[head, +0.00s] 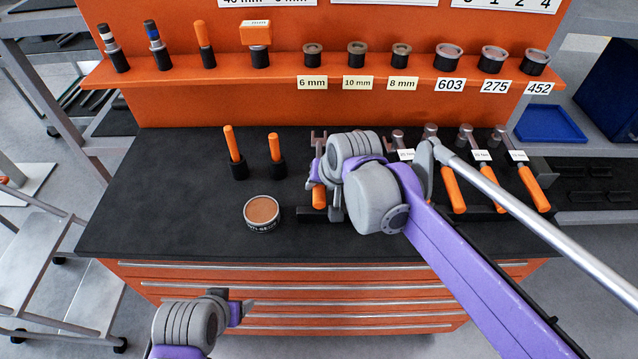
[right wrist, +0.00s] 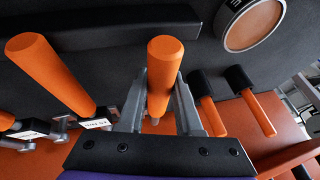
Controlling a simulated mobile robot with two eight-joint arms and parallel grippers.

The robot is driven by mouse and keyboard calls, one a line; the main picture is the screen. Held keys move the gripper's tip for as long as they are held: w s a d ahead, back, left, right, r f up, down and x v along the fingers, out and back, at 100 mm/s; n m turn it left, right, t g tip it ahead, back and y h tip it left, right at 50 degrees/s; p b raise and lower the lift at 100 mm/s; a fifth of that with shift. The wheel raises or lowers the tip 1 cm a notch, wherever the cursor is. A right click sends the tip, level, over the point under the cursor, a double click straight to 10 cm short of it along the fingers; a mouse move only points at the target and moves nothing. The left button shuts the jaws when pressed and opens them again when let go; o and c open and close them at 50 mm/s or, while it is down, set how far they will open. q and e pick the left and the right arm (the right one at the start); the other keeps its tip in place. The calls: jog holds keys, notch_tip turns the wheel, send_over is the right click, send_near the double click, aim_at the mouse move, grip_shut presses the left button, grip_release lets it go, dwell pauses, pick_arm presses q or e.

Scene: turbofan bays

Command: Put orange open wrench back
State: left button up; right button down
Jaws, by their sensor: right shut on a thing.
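The orange open wrench has an orange handle (head: 319,197) and a grey forked head (head: 318,136). My own wrist hides part of the wrench in the head view. Whether the wrench touches the black holder there cannot be told. My left gripper (head: 232,303) is low in front of the drawers; its finger gap is unclear.
Two orange-handled tools (head: 233,145) stand in black holders at the left. A round tin (head: 262,212) is on the bench. An orange shelf (head: 280,72) holds small parts behind. The bench's left front is clear.

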jog(key=shift+f+b, duration=0.6)
jog(key=shift+f, duration=0.5)
dwell(0.3)
jog(key=c, duration=0.5)
grip_release()
jog(key=p+v, duration=0.1)
jog(key=v, duration=1)
jog(key=shift+h, duration=0.7)
jog(key=s+d+f, duration=0.1)
jog(key=s+d, duration=0.1)
jog(key=s+d+f+p, duration=0.1)
jog(key=s+d+f, duration=0.1)
jog(key=d, duration=0.1)
jog(key=s+d+f, duration=0.2)
jog(key=shift+s+d+p, duration=0.35)
jog(key=shift+s+d, duration=0.05)
jog(key=shift+n+h, duration=0.3)
jog(key=shift+h, duration=0.4)
jog(key=s+d+f, duration=0.2)
jog(key=s, duration=0.1)
jog(key=s+d+f+p, duration=0.1)
jog(key=s+d+f, duration=0.1)
jog(key=s+f, duration=0.1)
jog(key=s+d+f, duration=0.2)
jog(key=s, duration=0.1)
jog(key=shift+d+f+p, duration=0.25)
jog(key=shift+p, duration=0.05)
